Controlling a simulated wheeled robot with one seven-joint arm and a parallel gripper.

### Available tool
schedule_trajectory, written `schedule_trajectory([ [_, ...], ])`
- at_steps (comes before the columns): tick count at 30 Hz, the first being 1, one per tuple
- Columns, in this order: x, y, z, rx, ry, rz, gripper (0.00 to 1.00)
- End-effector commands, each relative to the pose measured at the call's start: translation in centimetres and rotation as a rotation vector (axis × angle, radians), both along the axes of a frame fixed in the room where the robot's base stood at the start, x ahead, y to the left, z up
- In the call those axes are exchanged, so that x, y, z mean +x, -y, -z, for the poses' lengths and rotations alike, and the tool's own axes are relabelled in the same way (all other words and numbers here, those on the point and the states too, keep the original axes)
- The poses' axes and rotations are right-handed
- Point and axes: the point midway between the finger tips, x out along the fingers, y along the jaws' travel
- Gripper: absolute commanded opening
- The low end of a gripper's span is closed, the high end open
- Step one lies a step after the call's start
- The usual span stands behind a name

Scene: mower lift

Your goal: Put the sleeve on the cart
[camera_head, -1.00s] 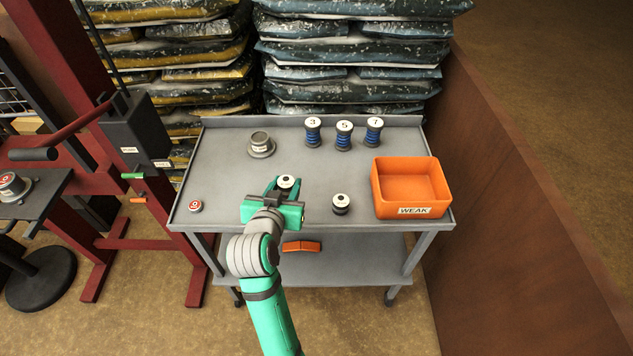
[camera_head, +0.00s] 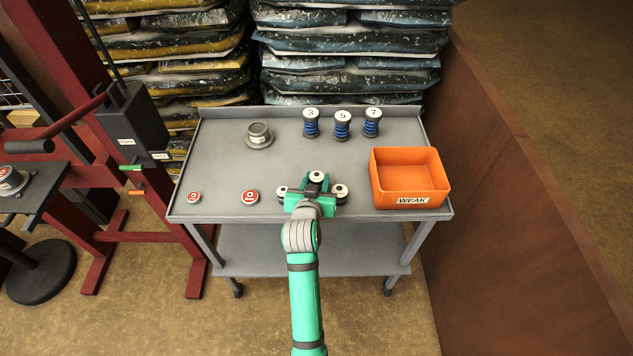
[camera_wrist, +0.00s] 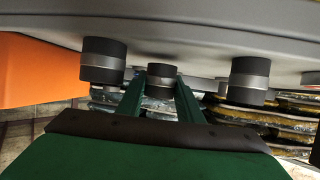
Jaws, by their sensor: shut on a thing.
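A grey flanged ring, which looks like the sleeve (camera_head: 259,137), stands upright at the back left of the grey cart's top (camera_head: 215,165). My gripper (camera_head: 316,183) is at the cart's front middle, well right of and in front of this sleeve. It is shut on a dark cylinder with a white top (camera_head: 316,176). In the wrist view the held cylinder (camera_wrist: 161,80) is between the fingers; I cannot tell whether it touches the cart. Similar cylinders stand left (camera_head: 282,191) and right (camera_head: 341,192) of it. Another flanged grey piece (camera_head: 10,182) is on the left stand.
An orange bin marked WEAK (camera_head: 412,200) is at the cart's right. Three blue springs numbered 3, 5, 7 (camera_head: 342,125) stand at the back. Two red-and-white discs (camera_head: 250,196) lie front left. A dark red frame (camera_head: 75,130) is left; a brown wall (camera_head: 520,210) is right.

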Motion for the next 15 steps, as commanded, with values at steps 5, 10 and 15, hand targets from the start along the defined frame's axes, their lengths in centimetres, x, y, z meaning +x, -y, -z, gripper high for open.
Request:
schedule_trajectory([
  [5, 0.02, 0.00, 0.87, -0.001, 0.004, 0.000, 0.00],
  [10, 0.02, -0.02, 0.84, -0.001, 0.004, 0.000, 0.00],
  [15, 0.02, -0.02, 1.14, 0.000, 0.003, 0.000, 0.00],
])
